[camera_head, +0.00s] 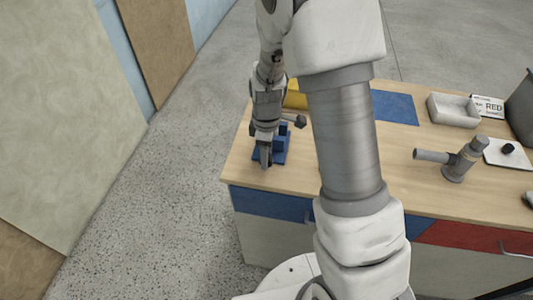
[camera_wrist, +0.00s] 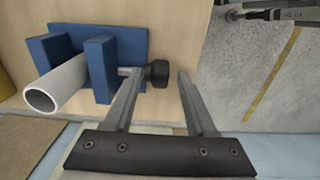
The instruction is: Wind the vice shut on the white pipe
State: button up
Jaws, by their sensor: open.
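The blue vice (camera_wrist: 101,67) is on the wooden bench, with two upright jaws on a flat base. The white pipe (camera_wrist: 58,86) lies between the jaws, its open end toward the wrist camera. A dark round knob (camera_wrist: 158,74) sticks out to the right of the right jaw in the wrist view. My gripper (camera_wrist: 158,80) is open, its two fingers on either side of the knob in that view; I cannot tell whether they touch it. In the head view my gripper (camera_head: 265,163) points down at the blue vice (camera_head: 281,143) and partly hides it; the pipe is not clear there.
A yellow item (camera_head: 295,96) and a blue mat (camera_head: 394,107) lie farther back. A grey pipe fitting (camera_head: 457,160), a white tray (camera_head: 453,109) and a sign (camera_head: 488,106) stand to the right. My arm hides the bench's middle.

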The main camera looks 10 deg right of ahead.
grip_shut()
jog(key=shift+s+d+f+y+b, duration=0.1)
jog(key=shift+f+y+b, duration=0.2)
jog(key=shift+b, duration=0.5)
jog(key=shift+b, duration=0.45)
jog(key=y+b, duration=0.1)
jog(key=b, duration=0.2)
jog(key=t+y+b, duration=0.1)
jog(key=b, duration=0.2)
jog(key=d+y+b, duration=0.1)
jog(key=b, duration=0.2)
jog(key=shift+s+f+t+y, duration=0.15)
jog(key=shift+f+t+y, duration=0.2)
jog(key=shift+t+y, duration=0.05)
jog(key=y+b, duration=0.2)
jog(key=b, duration=0.4)
jog(key=shift+s+d+t, duration=0.15)
jog(key=shift+t, duration=0.25)
jog(key=shift+y+b, duration=0.3)
jog(key=shift+b, duration=0.3)
jog(key=shift+r+b, duration=0.1)
jog(key=shift+b, duration=0.25)
